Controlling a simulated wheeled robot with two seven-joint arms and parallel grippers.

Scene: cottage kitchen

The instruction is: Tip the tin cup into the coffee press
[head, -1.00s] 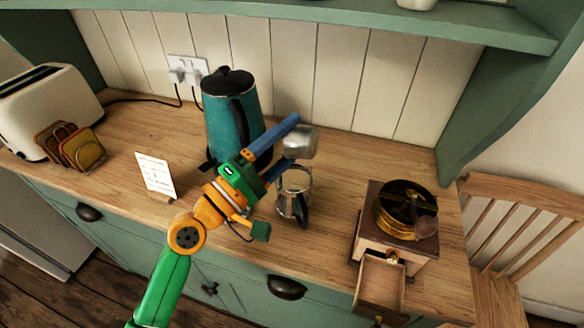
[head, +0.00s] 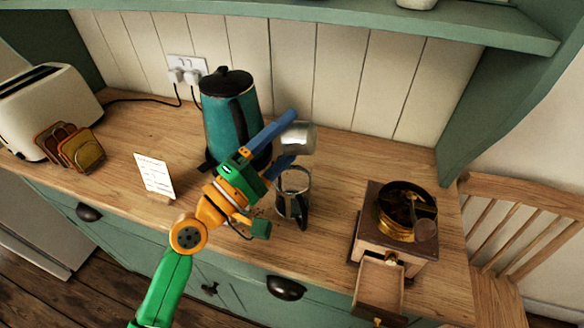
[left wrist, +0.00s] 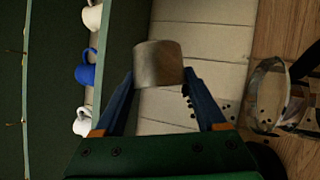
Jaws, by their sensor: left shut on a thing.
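The tin cup (head: 300,138) is a small grey metal cup, held tipped on its side above the coffee press. It also shows in the left wrist view (left wrist: 158,64). My left gripper (head: 290,139) is shut on it, with one blue finger on each side. The coffee press (head: 293,182) stands on the counter just below the cup, a glass beaker with a dark handle. Its glass rim shows at the right of the left wrist view (left wrist: 268,95). Dark specks (left wrist: 204,102) show between cup and press, and some lie left of the press (head: 259,212). My right gripper is not in view.
A teal kettle (head: 232,118) stands close behind my left gripper. A coffee grinder (head: 397,225) with its drawer (head: 379,287) pulled out stands to the right. A white card (head: 154,176), a toast rack (head: 77,148) and a toaster (head: 45,105) are left.

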